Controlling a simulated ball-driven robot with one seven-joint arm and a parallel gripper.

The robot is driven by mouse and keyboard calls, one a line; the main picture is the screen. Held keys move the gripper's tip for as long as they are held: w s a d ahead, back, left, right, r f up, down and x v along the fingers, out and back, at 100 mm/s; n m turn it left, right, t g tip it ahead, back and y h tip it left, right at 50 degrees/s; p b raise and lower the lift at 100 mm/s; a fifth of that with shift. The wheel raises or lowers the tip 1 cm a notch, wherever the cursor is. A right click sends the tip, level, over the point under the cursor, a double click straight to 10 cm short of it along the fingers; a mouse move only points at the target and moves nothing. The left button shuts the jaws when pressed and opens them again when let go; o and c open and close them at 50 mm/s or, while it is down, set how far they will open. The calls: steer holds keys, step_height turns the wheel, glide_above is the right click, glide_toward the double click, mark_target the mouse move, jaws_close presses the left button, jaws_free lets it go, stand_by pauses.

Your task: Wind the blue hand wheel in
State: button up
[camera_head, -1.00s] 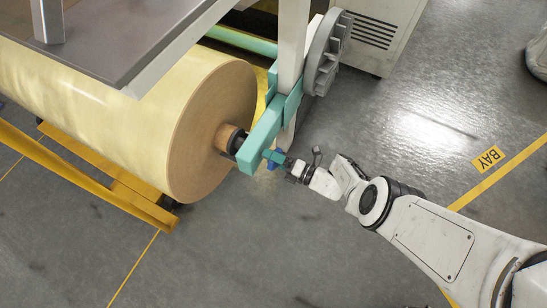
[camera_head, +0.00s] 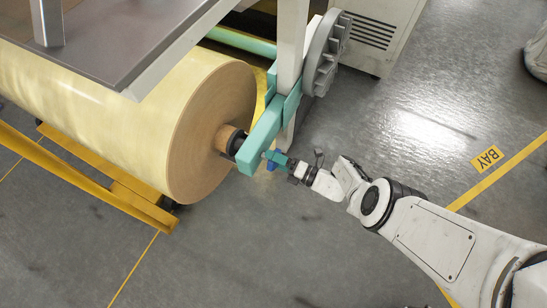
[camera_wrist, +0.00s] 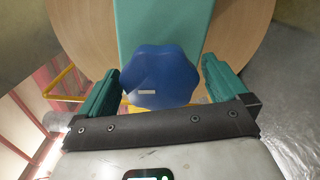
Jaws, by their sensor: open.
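The blue hand wheel (camera_wrist: 160,75) is a lobed knob with a small pale mark on its face. In the wrist view it sits in front of the teal arm (camera_wrist: 160,22) of the machine. My gripper (camera_wrist: 158,80) is open, with one teal finger on each side of the wheel and a visible gap at the right finger. I cannot tell whether the left finger touches it. In the head view, only a small part of the blue wheel (camera_head: 271,166) shows beside my gripper (camera_head: 276,159), at the lower end of the teal arm (camera_head: 262,137).
A large yellow tape roll (camera_head: 130,110) with a brown end face lies left of the teal arm. A yellow frame (camera_head: 90,175) runs below it. A grey toothed wheel (camera_head: 327,55) and a pale cabinet (camera_head: 378,30) stand above. The floor below is clear.

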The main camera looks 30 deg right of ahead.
steer(key=p+v, duration=0.1)
steer(key=v, duration=0.9)
steer(key=shift+p, duration=0.4)
